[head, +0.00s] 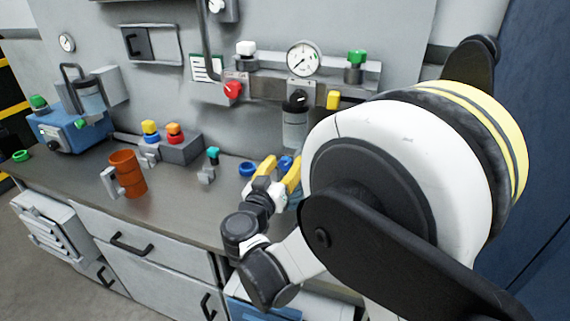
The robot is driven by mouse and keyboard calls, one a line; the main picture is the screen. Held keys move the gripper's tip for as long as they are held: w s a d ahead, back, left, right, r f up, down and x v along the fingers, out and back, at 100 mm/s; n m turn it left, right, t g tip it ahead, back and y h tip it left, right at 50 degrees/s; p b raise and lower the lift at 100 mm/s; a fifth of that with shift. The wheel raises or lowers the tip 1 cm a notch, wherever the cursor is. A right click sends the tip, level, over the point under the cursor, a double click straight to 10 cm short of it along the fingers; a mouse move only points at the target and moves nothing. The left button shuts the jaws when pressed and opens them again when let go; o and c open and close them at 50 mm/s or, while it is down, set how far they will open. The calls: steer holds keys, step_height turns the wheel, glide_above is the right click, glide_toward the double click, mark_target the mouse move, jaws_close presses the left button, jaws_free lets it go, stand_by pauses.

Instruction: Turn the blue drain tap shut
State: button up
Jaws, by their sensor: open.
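A small blue part (286,162), which looks like the blue drain tap, shows low under the clear filter bowl (295,132). It is partly hidden by my gripper, so I cannot tell how it is turned. My gripper (281,167) has two yellow fingers, spread open, pointing toward the back wall. The blue part shows between the fingertips in the picture. I cannot tell whether the fingers touch it or stand in front of it.
A blue ring (248,169) lies on the bench left of my gripper. A teal-topped valve (212,156), an orange mug (127,174) and a grey button box (178,148) stand farther left. A red knob (233,90) and a gauge (304,59) are on the wall. My arm hides the bench's right.

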jaws_close()
steer(key=shift+n, duration=0.3)
steer(key=shift+n+b, duration=0.35)
steer(key=shift+n, duration=2.35)
jaws_free()
steer(key=v, duration=1.2)
